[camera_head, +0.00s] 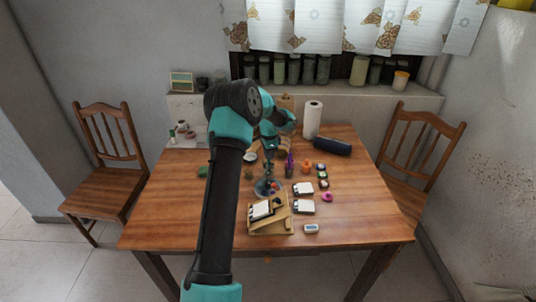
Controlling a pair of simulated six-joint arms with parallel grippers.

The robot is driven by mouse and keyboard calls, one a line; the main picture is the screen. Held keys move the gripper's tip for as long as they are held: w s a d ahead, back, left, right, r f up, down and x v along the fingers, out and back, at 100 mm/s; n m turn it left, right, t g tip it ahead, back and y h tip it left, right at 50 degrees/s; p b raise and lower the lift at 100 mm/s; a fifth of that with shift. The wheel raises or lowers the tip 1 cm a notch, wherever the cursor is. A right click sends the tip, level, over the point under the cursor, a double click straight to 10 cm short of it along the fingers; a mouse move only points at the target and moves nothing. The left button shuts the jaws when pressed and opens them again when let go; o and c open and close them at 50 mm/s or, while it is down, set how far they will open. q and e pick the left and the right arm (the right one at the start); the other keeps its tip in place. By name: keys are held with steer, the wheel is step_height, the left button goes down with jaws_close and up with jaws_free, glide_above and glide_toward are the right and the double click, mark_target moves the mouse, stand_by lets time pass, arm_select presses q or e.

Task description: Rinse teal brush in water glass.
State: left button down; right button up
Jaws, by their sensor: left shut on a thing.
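My left gripper (269,153) points down over the middle of the table. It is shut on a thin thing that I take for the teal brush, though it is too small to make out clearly. The water glass (268,188) appears as a clear, bluish shape just below the gripper, behind the wooden stand. I cannot tell whether the brush tip is inside the glass. My right gripper is not in view.
The wooden table (350,215) holds a wooden stand (270,226), white boxes (303,188), a pink ring (327,197), several small pots, a purple item (290,160), a paper roll (312,119) and a dark cylinder (332,146). The table's right front is clear.

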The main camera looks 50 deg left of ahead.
arm_select(q)
steer(key=shift+r, duration=3.7)
steer(key=shift+r, duration=2.5)
steer(key=shift+d, duration=0.1)
